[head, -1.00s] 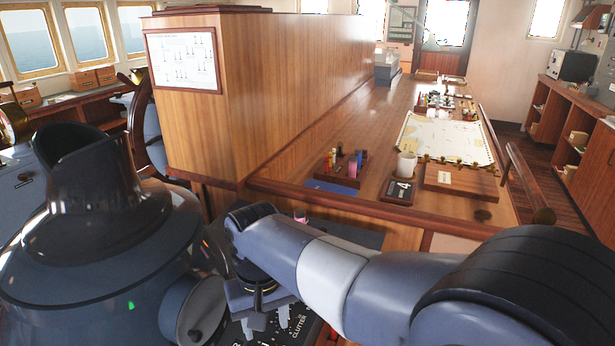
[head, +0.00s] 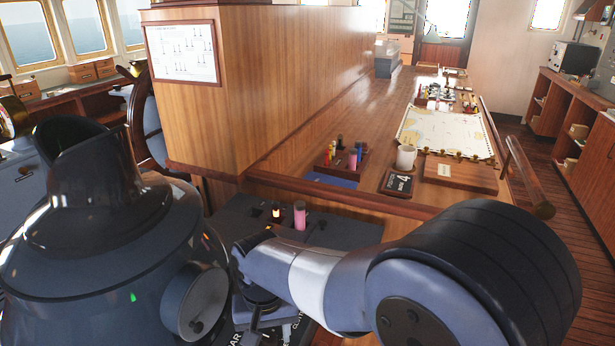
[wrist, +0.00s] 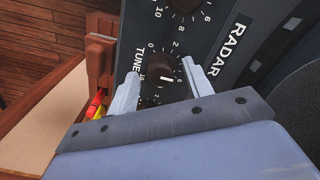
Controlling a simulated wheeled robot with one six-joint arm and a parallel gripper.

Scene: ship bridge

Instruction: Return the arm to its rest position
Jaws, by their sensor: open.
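My arm reaches across the lower middle of the head view, bent, with its wrist over a dark console (head: 345,232). In the wrist view my gripper (wrist: 158,82) is open, its two fingers apart with nothing held between them. The fingertips overlap the radar panel (wrist: 215,28) in that view, on either side of the TUNE knob (wrist: 166,78). I cannot tell whether they touch the panel.
A pink cylinder (head: 299,215) stands on the console just behind my wrist. The wooden chart table (head: 290,165) beyond holds a marker rack (head: 341,172), a white mug (head: 405,157) and a chart (head: 440,130). A tall wooden partition (head: 270,80) rises behind. Open floor shows at the right.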

